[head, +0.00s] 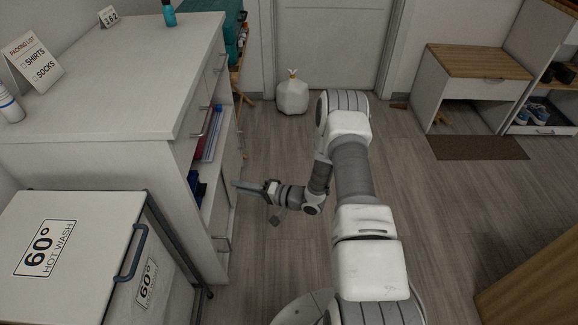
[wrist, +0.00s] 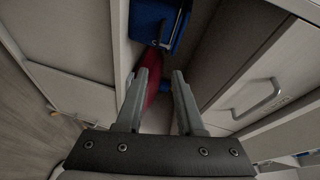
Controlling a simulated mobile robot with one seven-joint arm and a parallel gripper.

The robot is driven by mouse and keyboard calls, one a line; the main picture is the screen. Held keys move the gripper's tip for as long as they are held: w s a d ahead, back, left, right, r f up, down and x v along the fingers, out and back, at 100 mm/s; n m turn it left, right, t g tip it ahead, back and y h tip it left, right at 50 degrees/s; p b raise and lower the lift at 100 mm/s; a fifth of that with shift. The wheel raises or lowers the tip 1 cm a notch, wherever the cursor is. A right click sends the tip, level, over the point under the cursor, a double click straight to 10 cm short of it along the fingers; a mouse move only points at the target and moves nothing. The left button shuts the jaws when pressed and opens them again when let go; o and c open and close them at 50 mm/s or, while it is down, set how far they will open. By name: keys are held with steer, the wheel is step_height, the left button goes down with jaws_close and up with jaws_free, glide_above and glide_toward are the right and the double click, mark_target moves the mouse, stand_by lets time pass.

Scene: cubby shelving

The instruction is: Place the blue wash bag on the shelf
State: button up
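My gripper (head: 240,187) points left at the open cubbies of the white cabinet (head: 125,75). In the wrist view my gripper (wrist: 165,76) is open, its two fingers apart with nothing held between them. A dark blue item (head: 197,188), possibly the blue wash bag, sits in the lower cubby just beyond the fingertips. The wrist view shows a blue item (wrist: 158,20) with a dark edge ahead of the fingers; I cannot tell if it is the same one. A dark red item (wrist: 152,88) lies beyond the fingers, partly hidden by the left one.
Red and blue upright items (head: 210,134) fill the cubby above. A white hot-wash bin (head: 60,245) with a handle stands at the front left. A white bag (head: 292,95) sits by the door. The floor right of my arm is clear towards a bench (head: 478,62).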

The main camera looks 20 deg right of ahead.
steer(key=w+d+r+n+h, duration=0.2)
steer(key=w+d+r+h, duration=0.15)
steer(key=w+r, duration=0.35)
steer(key=s+d+r+n+h, duration=0.1)
steer(key=s+d+r+h, duration=0.15)
steer(key=r, duration=0.55)
steer(key=s+d+r+h, duration=0.1)
steer(key=d+r+h, duration=0.1)
steer(key=r+h, duration=0.35)
steer(key=s+d+r+n+h, duration=0.1)
steer(key=d+r+h, duration=0.15)
steer(key=r, duration=0.75)
steer(key=s+r+g, duration=0.1)
steer(key=s+r, duration=0.3)
steer(key=s, duration=0.3)
steer(key=s+r+g, duration=0.1)
steer(key=s+r, duration=0.3)
steer(key=s, duration=0.4)
steer(key=s+a+g, duration=0.1)
steer(key=s+a, duration=0.1)
steer(key=s, duration=0.7)
steer(key=s+a+n+g+y, duration=0.1)
steer(key=s+a, duration=0.2)
steer(key=s, duration=0.5)
steer(key=shift+s+n+g, duration=0.3)
steer(key=shift+s+g, duration=0.1)
steer(key=shift+r, duration=0.1)
